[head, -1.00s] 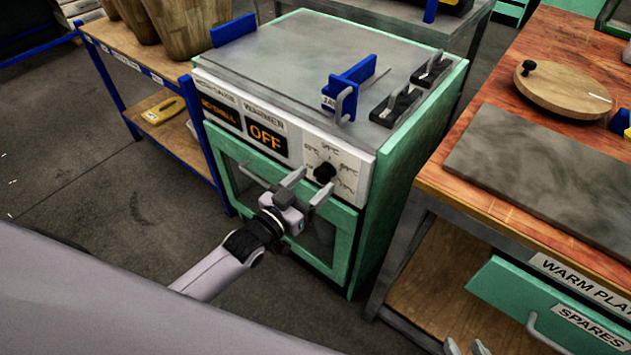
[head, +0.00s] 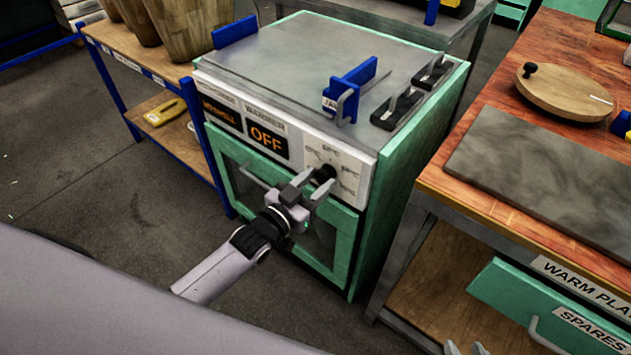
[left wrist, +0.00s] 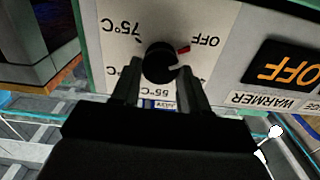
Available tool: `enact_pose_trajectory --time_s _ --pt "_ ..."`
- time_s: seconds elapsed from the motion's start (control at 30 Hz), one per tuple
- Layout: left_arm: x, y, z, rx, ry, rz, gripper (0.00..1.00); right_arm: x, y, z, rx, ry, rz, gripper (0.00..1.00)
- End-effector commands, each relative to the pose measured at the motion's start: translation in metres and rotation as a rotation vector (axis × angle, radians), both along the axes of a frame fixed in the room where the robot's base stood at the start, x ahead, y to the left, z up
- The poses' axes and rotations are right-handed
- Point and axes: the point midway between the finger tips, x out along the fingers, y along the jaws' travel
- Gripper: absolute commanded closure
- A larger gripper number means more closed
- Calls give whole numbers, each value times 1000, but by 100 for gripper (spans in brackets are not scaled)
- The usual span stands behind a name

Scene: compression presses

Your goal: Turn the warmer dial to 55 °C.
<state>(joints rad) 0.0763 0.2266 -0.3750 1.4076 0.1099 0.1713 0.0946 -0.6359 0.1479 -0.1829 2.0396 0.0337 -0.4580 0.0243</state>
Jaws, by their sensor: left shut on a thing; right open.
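The warmer dial (head: 325,172) is a black knob on the white front panel of the green press; it also shows in the left wrist view (left wrist: 158,62). Its red mark points towards OFF in the left wrist view, where the picture is upside down. Labels for 75°C and 55°C show around it. My left gripper (head: 320,184) is shut on the dial, its fingers (left wrist: 160,85) on either side of it. The warmer display (head: 267,140) reads OFF. My right gripper (head: 466,347) is open and empty at the bottom edge, mostly cut off.
A door handle (head: 254,177) crosses the green door below the panel. A wooden bench (head: 440,180) with a grey plate (head: 550,175) is at the right. A blue-framed shelf (head: 180,130) is at the left.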

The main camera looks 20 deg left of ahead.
Motion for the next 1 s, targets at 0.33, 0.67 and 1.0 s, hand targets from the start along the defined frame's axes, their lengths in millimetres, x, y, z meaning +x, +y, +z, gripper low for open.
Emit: enact_pose_trajectory --time_s 0.33,0.67,1.0 --pt "-1 -1 0 212 -75 0 86 0 -1 6 -4 -4 1 57" --pt "-1 -2 -1 507 -183 0 86 -1 -2 5 -8 -2 0 57" --pt "-2 -3 -3 811 -294 0 86 -2 -3 1 -10 2 1 57"
